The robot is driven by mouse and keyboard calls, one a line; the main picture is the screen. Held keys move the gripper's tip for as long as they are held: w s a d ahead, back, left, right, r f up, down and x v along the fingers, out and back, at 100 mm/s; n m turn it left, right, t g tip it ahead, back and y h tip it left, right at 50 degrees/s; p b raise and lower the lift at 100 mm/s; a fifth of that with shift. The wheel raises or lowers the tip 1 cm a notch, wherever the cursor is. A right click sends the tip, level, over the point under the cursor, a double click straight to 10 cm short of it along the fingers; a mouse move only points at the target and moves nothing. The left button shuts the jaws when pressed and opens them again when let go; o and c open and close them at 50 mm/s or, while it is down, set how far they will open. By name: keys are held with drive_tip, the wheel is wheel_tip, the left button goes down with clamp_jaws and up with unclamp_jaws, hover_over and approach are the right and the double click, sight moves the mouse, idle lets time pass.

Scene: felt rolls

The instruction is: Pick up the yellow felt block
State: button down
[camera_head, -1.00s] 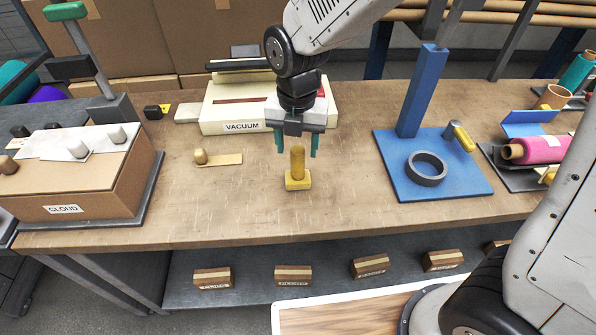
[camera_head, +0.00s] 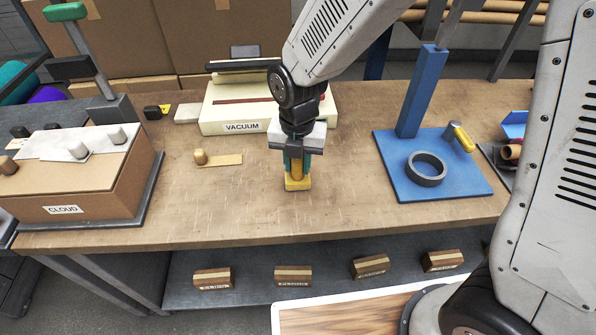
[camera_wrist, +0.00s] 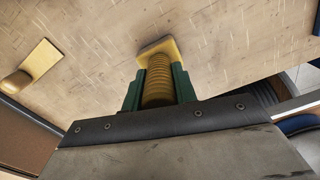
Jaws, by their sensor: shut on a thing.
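The yellow felt block (camera_head: 297,184) stands upright on the wooden workbench, with a flat square base and a ribbed round handle. In the wrist view its handle (camera_wrist: 158,82) sits between the two green fingers, and its base (camera_wrist: 158,48) shows beyond them. My gripper (camera_head: 297,165) points down over the block and is shut on the handle. The fingers hide part of the handle in the head view. The base appears to rest on the bench top.
A flat yellow piece with a knob (camera_head: 218,159) lies left of the block. The VACUUM box (camera_head: 225,113) stands behind, the CLOUD box (camera_head: 85,195) at left. A blue stand (camera_head: 440,185) with a dark ring (camera_head: 427,168) is at right. The bench front is clear.

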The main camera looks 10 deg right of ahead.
drive_tip(key=shift+r, duration=0.8)
wheel_tip(320, 180, up, 2)
drive_tip(key=shift+s+a+r, duration=0.1)
drive_tip(key=shift+s, duration=0.05)
drive_tip(key=s+a, duration=0.3)
drive_tip(key=s, duration=0.4)
drive_tip(key=s+a+r, duration=0.1)
drive_tip(key=s+a, duration=0.2)
drive_tip(key=s, duration=0.4)
drive_tip(key=shift+s, duration=0.15)
drive_tip(key=shift+a+r, duration=0.1)
